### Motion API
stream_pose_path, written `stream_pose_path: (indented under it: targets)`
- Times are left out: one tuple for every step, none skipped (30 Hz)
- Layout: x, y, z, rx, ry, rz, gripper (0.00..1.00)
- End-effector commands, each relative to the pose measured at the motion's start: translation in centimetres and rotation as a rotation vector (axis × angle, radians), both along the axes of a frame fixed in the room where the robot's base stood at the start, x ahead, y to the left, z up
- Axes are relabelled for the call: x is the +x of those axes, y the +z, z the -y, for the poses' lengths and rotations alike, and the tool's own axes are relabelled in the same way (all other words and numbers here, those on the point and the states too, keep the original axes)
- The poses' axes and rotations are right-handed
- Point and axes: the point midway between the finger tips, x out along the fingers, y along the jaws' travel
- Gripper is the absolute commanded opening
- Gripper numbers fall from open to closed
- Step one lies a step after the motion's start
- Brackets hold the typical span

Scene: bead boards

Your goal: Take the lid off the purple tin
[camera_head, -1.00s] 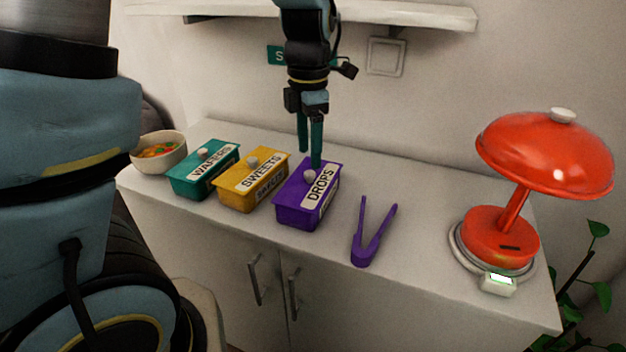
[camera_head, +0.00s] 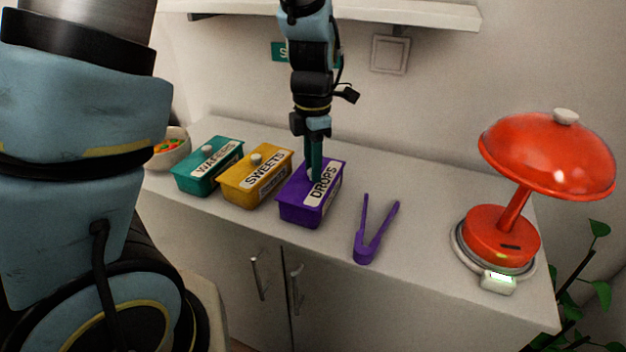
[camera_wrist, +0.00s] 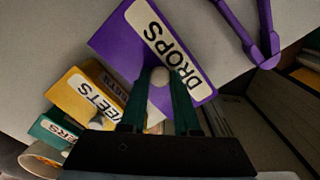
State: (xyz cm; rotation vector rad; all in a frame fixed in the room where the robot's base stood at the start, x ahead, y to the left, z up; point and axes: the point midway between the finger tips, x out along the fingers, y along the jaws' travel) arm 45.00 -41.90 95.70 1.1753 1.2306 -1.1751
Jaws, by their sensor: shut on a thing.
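The purple tin (camera_head: 300,211) stands on the white cabinet top, with its lid on and a "DROPS" label. My gripper (camera_head: 314,176) is over the tin, its green fingers pointing down and shut on the lid's pale round knob. In the wrist view the knob (camera_wrist: 159,77) sits between the two fingertips (camera_wrist: 160,82), and the purple lid (camera_wrist: 125,40) fills the upper middle. I see no gap between lid and tin. The knob is mostly hidden by the fingers in the head view.
Left of the tin stand a yellow "SWEETS" tin (camera_head: 243,194), a teal "WAFERS" tin (camera_head: 194,184) and a bowl (camera_head: 172,158). Purple tongs (camera_head: 368,250) lie to the right. A red lamp (camera_head: 502,232) stands further right. A shelf (camera_head: 420,14) hangs above.

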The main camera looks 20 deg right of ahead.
Motion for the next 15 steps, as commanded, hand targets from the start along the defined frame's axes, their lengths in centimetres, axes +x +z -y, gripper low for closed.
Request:
stream_pose_path:
  targets:
    - [-0.01,0.01,0.0,0.0,0.0,0.0,0.19]
    - [-0.01,0.01,0.0,0.0,0.0,0.0,0.16]
    - [-0.01,0.01,0.0,0.0,0.0,0.0,0.11]
    - [-0.01,0.01,0.0,0.0,0.0,0.0,0.08]
    - [-0.01,0.01,0.0,0.0,0.0,0.0,0.04]
    - [-0.01,0.01,0.0,0.0,0.0,0.0,0.0]
    - [-0.01,0.01,0.01,0.0,0.0,0.0,0.0]
    - [-0.01,0.01,0.01,0.0,0.0,0.0,0.0]
    - [-0.01,0.01,0.01,0.0,0.0,0.0,0.0]
    - [-0.01,0.02,0.0,0.0,0.0,0.0,0.0]
    - [-0.01,0.02,0.0,0.0,0.0,0.0,0.0]
    - [-0.01,0.02,0.0,0.0,0.0,0.0,0.0]
    - [-0.01,0.02,0.0,0.0,0.0,0.0,0.0]
    - [-0.01,0.02,0.01,0.0,0.0,0.0,0.0]
    - [-0.01,0.02,0.01,0.0,0.0,0.0,0.0]
